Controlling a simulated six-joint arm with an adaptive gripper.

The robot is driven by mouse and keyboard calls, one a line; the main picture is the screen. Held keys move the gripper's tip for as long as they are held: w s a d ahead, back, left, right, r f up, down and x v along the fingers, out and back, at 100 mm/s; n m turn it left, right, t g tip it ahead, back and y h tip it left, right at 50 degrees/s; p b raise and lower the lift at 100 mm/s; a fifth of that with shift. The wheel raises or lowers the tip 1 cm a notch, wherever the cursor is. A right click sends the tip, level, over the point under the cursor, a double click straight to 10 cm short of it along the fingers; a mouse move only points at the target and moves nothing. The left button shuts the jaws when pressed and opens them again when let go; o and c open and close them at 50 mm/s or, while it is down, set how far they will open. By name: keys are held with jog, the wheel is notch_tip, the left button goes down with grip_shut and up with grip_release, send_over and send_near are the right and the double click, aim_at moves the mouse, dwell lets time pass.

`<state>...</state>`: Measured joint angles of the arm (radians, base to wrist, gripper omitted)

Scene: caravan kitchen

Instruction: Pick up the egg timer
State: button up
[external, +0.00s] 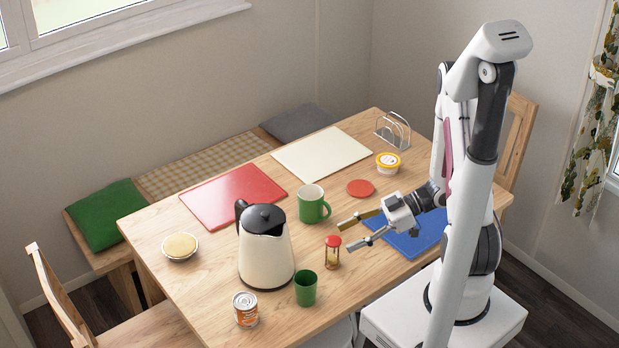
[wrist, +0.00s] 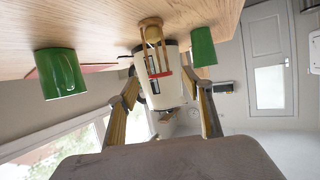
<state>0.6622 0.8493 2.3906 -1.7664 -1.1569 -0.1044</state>
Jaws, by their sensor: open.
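The egg timer (external: 332,256) is a small sand glass in a wooden frame with a red top. It stands upright on the table, to the right of the kettle. My gripper (external: 347,235) is open and empty, its fingertips close to the timer on its right side. In the wrist view, which is upside down, the timer (wrist: 154,58) shows between the spread fingers (wrist: 157,80), a little beyond the tips. No contact is visible.
The cream kettle (external: 266,252) stands behind the timer along my gripper's direction. A green cup (external: 306,289) and a green mug (external: 310,206) stand to either side. A can (external: 245,311) is at the near edge. A blue board (external: 410,240) lies below my gripper.

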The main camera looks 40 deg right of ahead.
aim_at(337, 238)
jog(key=shift+a, duration=0.1)
jog(key=shift+r+x, duration=0.1)
jog(key=shift+x, duration=0.65)
jog(key=shift+r+x, duration=0.15)
jog(key=shift+x, duration=1.7)
jog(key=shift+w, duration=0.15)
jog(key=c, duration=1.2)
